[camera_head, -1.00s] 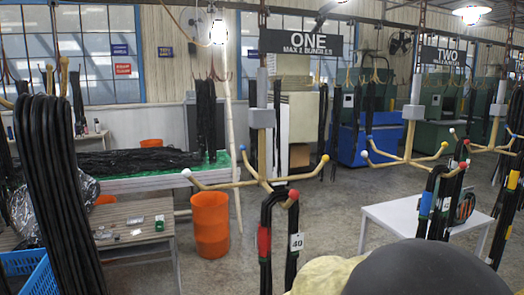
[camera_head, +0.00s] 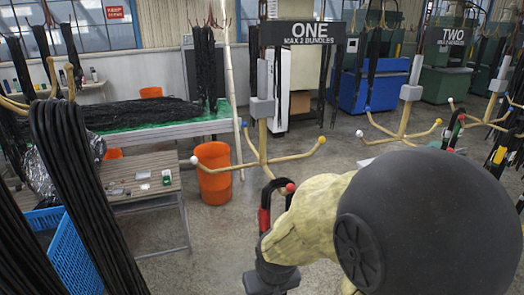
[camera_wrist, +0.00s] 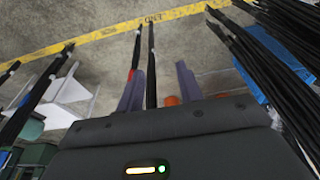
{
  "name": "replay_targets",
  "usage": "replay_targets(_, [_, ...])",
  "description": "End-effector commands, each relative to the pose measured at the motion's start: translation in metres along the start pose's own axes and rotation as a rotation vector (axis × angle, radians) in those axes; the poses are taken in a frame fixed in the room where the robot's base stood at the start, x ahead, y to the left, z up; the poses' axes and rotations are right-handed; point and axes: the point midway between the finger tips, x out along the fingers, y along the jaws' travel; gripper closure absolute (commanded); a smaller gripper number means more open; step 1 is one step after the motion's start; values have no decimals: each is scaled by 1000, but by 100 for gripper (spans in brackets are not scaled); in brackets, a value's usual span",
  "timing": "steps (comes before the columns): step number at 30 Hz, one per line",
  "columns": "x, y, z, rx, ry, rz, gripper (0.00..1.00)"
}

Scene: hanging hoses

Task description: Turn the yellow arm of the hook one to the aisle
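Hook ONE stands under its sign (camera_head: 306,35) with a grey block on its post and several tan arms. Its yellow-tipped arm (camera_head: 306,149) points right and its white-tipped arm (camera_head: 222,161) points left. Its blue-tipped arm (camera_head: 248,143) points back. The red-tipped arm (camera_head: 280,185) points toward me and carries a black hose bundle with a red band (camera_head: 264,219). My gripper (camera_head: 270,278) is low in front of that bundle, below the yellow-tipped arm. In the wrist view its fingers (camera_wrist: 160,86) are apart, with black hose (camera_wrist: 151,65) showing between them; contact cannot be told.
Hook TWO's arms (camera_head: 404,133) are to the right. Black hoses (camera_head: 85,180) hang close at left above a blue crate (camera_head: 70,250). An orange bin (camera_head: 213,172) and a small table (camera_head: 140,175) stand left of hook ONE. Open floor lies between.

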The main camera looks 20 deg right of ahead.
Motion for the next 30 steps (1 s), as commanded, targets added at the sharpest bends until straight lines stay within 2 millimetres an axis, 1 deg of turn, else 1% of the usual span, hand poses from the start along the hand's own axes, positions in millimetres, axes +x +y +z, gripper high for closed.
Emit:
replay_targets(1, [0, 0, 0, 0, 0, 0, 70])
replay_targets(2, [0, 0, 0, 0, 0, 0, 75])
replay_targets(3, [2, 0, 0, 0, 0, 0, 83])
replay_targets(6, [11, 0, 3, 0, 0, 0, 100])
replay_targets(8, [21, 0, 5, 0, 0, 0, 100])
replay_targets(11, [44, 0, 10, 0, 0, 0, 100])
replay_targets(15, [80, 0, 19, 0, 0, 0, 100])
replay_targets(24, [153, 0, 36, 0, 0, 0, 100])
replay_targets(27, [168, 0, 40, 0, 0, 0, 100])
replay_targets(30, [176, 0, 41, 0, 0, 0, 100])
